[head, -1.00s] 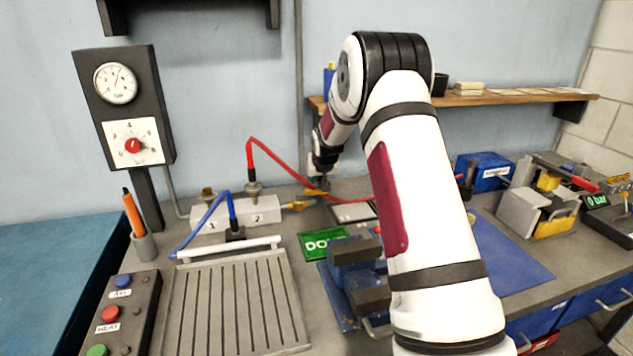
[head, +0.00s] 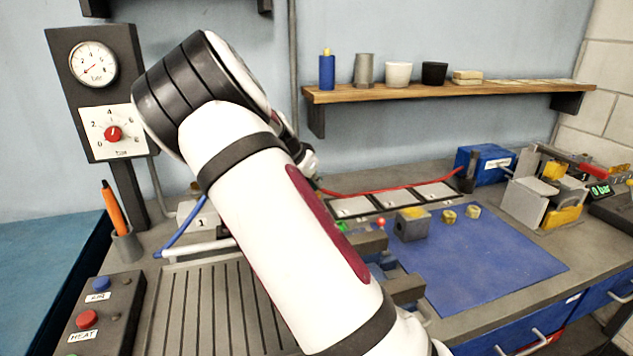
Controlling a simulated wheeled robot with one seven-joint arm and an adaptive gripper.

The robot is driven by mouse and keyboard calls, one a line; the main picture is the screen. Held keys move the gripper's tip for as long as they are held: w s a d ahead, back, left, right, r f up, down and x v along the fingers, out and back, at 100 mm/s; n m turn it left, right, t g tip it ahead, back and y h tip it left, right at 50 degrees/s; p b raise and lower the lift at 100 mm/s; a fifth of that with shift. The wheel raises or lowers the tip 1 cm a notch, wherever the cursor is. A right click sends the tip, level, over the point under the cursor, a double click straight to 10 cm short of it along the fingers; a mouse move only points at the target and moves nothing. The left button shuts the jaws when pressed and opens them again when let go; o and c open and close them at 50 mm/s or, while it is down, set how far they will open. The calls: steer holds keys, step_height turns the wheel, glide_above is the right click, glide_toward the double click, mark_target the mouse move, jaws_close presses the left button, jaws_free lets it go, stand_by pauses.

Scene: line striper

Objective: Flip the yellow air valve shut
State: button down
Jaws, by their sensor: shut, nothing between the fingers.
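The yellow air valve is hidden behind my arm in the head view. Only the left part of the light manifold block marked 1 (head: 200,221) shows beside the arm, with a blue hose (head: 185,232) near it. A red hose (head: 390,190) comes out from behind the arm and runs right along the back of the bench. My gripper is also hidden behind my arm, so its place relative to the valve cannot be seen. The pressure gauge (head: 93,65) on the dark panel has its needle pointing to the lower left.
A red-knob dial (head: 113,133) is below the gauge. A slotted plate (head: 190,315) and a button box (head: 95,315) are in front. A blue mat (head: 490,260) lies right, with a metal block (head: 411,225) on it. A wooden shelf (head: 440,91) runs along the wall.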

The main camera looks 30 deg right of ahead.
steer(key=shift+s+a+m+g+b, duration=0.25)
steer(key=shift+a+m+g, duration=0.3)
steer(key=shift+a+m, duration=0.2)
steer(key=shift+s+a+m+g+b, duration=0.15)
steer(key=shift+a+m+g+b, duration=0.15)
steer(key=shift+a+m+g, duration=0.35)
steer(key=shift+s+a+m+g+b, duration=0.25)
steer(key=shift+a+m+g, duration=0.15)
steer(key=shift+a+m, duration=0.45)
steer(key=shift+w+a+f, duration=0.1)
steer(key=shift+a, duration=0.1)
steer(key=d, duration=0.2)
steer(key=s+d, duration=0.1)
steer(key=d, duration=0.1)
steer(key=shift+s+d+b, duration=0.15)
steer(key=shift+d+b, duration=0.15)
steer(key=shift+b, duration=0.05)
steer(key=w+v, duration=0.1)
steer(key=v, duration=0.9)
steer(key=shift+w+a, duration=0.1)
